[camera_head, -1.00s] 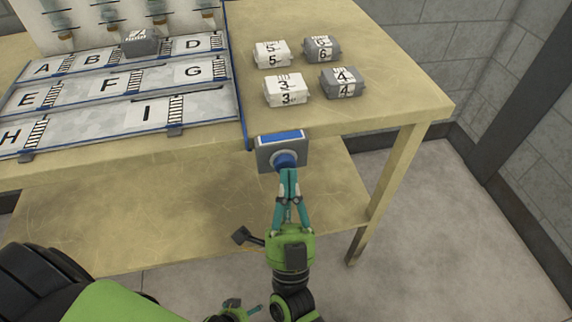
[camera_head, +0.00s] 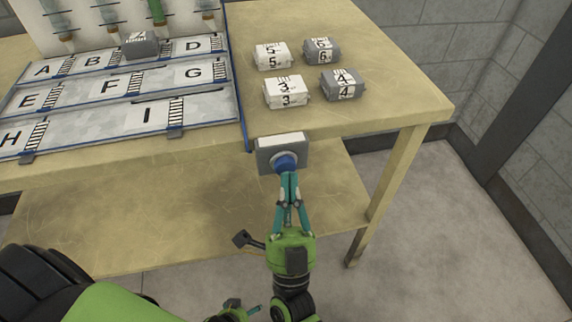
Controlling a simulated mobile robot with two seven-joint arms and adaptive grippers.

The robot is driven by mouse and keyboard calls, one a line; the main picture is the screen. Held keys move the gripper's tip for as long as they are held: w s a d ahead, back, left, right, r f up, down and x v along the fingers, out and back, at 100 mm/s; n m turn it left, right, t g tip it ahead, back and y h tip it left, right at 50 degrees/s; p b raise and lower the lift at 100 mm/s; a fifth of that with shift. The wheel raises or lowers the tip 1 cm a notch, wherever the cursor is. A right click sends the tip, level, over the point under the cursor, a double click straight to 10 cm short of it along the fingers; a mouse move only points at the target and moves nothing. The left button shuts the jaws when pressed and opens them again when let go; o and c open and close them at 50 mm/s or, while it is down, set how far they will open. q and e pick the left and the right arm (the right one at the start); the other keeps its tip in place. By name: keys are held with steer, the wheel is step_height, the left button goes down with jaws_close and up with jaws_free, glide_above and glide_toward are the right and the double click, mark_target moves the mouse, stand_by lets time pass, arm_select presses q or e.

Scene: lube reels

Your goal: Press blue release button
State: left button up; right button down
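The blue release button (camera_head: 286,161) sits on the front of a small grey box (camera_head: 298,144) fixed to the table's front edge. The fingertips cover the button's lower part. The top panel of the box looks pale.
The wooden table (camera_head: 400,100) has a lower shelf (camera_head: 150,215). White and grey numbered packs (camera_head: 284,91) lie at the right. A lettered rack (camera_head: 120,88) with a grey pack (camera_head: 140,44) is at the left. A green tube (camera_head: 156,11) hangs on the back panel.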

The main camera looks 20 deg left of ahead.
steer(key=shift+s+d, duration=0.25)
steer(key=shift+s, duration=0.15)
steer(key=s+d+p, duration=0.1)
steer(key=s, duration=0.1)
steer(key=s+d+p, duration=0.1)
steer(key=s, duration=0.1)
steer(key=shift+d, duration=0.4)
stand_by(0.4)
